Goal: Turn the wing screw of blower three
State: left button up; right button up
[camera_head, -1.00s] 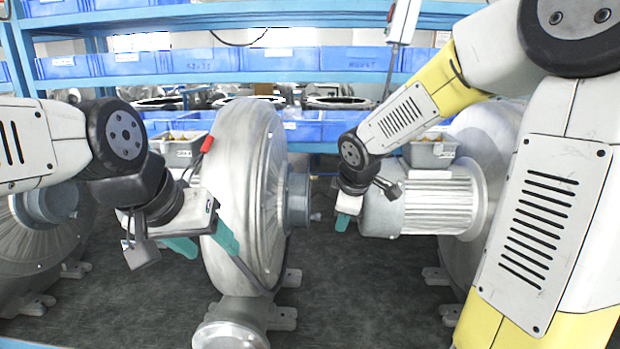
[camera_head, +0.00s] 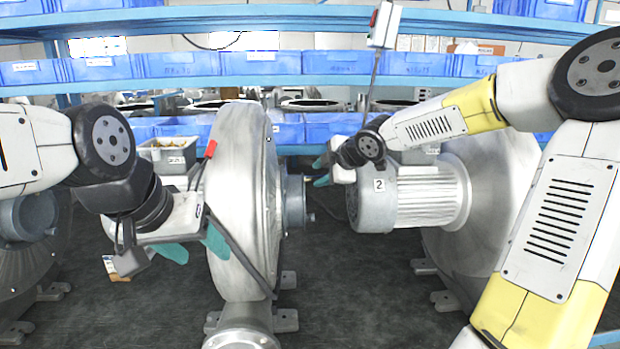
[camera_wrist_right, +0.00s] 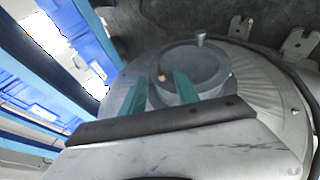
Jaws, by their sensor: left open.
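A grey blower (camera_head: 235,200) stands in the middle with a short round port (camera_head: 294,200) on its right side; its number is not visible.
A second blower with a motor labelled 2 (camera_head: 380,200) stands at the right, close under my right wrist. Another blower (camera_head: 30,225) is at the left. A grey bin (camera_head: 172,155) and blue shelf bins (camera_head: 270,62) are behind. Dark floor lies between.

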aim_at(308, 179)
jog(key=shift+x, duration=1.85)
jog(key=shift+c, duration=0.5)
grip_shut()
